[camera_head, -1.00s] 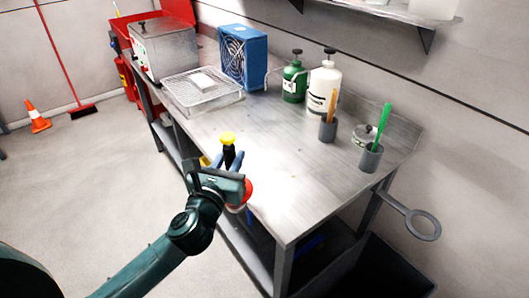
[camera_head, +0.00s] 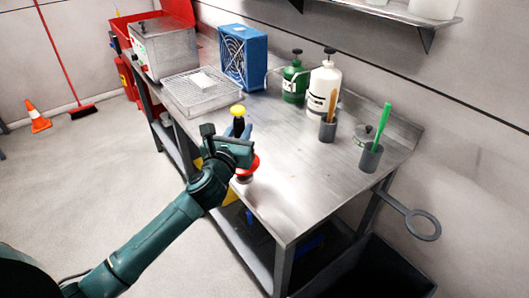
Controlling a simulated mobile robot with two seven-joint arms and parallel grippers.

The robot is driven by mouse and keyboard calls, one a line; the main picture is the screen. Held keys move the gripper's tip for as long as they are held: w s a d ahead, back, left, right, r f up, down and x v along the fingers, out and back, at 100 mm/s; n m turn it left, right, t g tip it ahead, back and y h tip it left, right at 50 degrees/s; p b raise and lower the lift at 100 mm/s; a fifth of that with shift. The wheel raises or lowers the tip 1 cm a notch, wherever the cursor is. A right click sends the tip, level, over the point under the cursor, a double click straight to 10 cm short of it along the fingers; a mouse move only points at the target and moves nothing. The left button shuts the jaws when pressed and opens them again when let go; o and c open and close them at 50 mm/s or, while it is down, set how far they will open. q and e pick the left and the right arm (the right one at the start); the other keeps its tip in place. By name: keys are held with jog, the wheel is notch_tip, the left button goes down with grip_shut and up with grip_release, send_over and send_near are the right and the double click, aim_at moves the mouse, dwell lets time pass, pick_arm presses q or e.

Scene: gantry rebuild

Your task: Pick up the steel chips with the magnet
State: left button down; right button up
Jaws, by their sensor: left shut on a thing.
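My left gripper (camera_head: 238,132) is shut on the magnet, an upright tool with a yellow knob (camera_head: 238,110) on top, a black stem and a red disc (camera_head: 248,169) low down. The gripper and wrist hide the middle of the magnet. It is at the front edge of the steel workbench (camera_head: 290,180), with a grey foot showing under the red disc. I cannot tell whether that foot touches the bench top. I cannot make out any steel chips; the arm covers part of that area. My right gripper is not in view.
A wire basket (camera_head: 203,98), blue fan box (camera_head: 244,57), metal box (camera_head: 165,47), green bottle (camera_head: 294,83), white bottle (camera_head: 324,88) and two grey cups (camera_head: 328,130) (camera_head: 370,157) stand on the bench. A dark bin (camera_head: 365,270) is below right. The bench's front right top is clear.

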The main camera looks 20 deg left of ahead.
pick_arm(q)
jog(key=shift+w+a+r, duration=0.1)
jog(key=shift+w+r, duration=0.05)
jog(key=shift+w, duration=0.75)
jog(key=shift+w+a+r, duration=0.1)
jog(key=shift+w+r, duration=0.05)
jog(key=shift+w, duration=0.75)
jog(key=shift+w+r, duration=0.15)
jog(key=shift+w, duration=0.75)
jog(key=shift+f, duration=0.2)
jog(key=shift+f+b, duration=0.35)
jog(key=shift+f, duration=0.25)
jog(key=shift+r, duration=0.15)
jog(key=shift+r+p, duration=0.35)
jog(key=shift+r, duration=0.35)
